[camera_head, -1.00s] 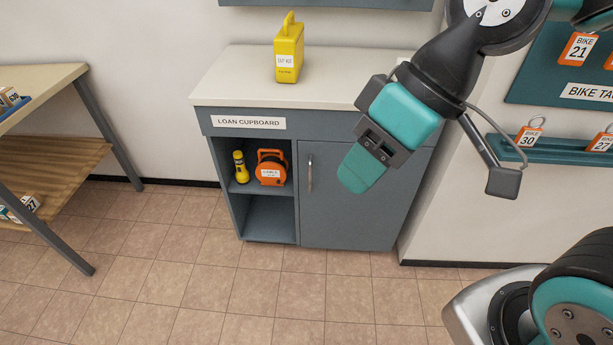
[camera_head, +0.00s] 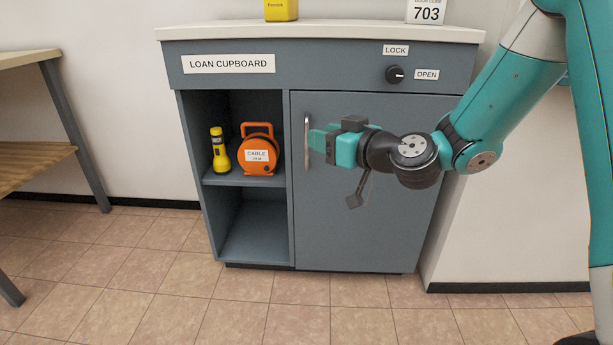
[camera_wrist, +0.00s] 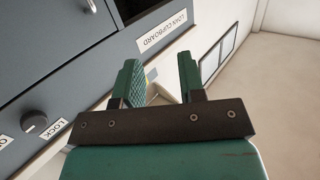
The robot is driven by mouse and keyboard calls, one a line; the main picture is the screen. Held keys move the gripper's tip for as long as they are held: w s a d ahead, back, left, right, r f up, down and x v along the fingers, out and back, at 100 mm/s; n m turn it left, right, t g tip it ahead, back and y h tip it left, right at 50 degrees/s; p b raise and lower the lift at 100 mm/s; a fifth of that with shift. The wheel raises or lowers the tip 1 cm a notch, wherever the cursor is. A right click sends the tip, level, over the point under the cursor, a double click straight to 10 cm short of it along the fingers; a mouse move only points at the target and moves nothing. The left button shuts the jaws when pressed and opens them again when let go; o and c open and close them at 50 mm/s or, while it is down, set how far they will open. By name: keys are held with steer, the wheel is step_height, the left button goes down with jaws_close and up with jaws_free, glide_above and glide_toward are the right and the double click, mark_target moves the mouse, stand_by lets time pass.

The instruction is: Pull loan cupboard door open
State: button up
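The loan cupboard (camera_head: 226,64) is grey with a pale top. Its right-hand door (camera_head: 350,225) looks shut, with a slim upright metal handle (camera_head: 307,143) near its left edge. My gripper (camera_head: 318,140) is in front of the door, just right of the handle in the head view. In the wrist view my gripper (camera_wrist: 160,72) is open, with nothing between its fingers. The handle's end (camera_wrist: 90,5) shows there at the top edge, apart from the fingers. A round black knob (camera_head: 395,75) sits above the door between LOCK and OPEN labels, its mark towards OPEN.
The open shelves left of the door hold a yellow torch (camera_head: 219,152) and an orange cable reel (camera_head: 258,150). A table (camera_head: 60,95) is at left. Floor before the cupboard is clear.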

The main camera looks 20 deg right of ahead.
steer(key=w+d+f+m+t+h+b, duration=0.1)
steer(key=w+d+f+t+h+b, duration=0.1)
steer(key=d+f, duration=0.15)
steer(key=w+d+f+m+t+h+b, duration=0.1)
steer(key=d+f+h+b, duration=0.15)
steer(key=f, duration=0.25)
steer(key=shift+y, duration=0.45)
steer(key=shift+f+p+x, duration=0.1)
steer(key=shift+p+x, duration=1.4)
steer(key=shift+x, duration=2.85)
steer(key=shift+f+p+x, duration=0.15)
steer(key=shift+p+x, duration=1.3)
steer(key=shift+x, duration=2.9)
steer(key=shift+d, duration=0.1)
jaws_close()
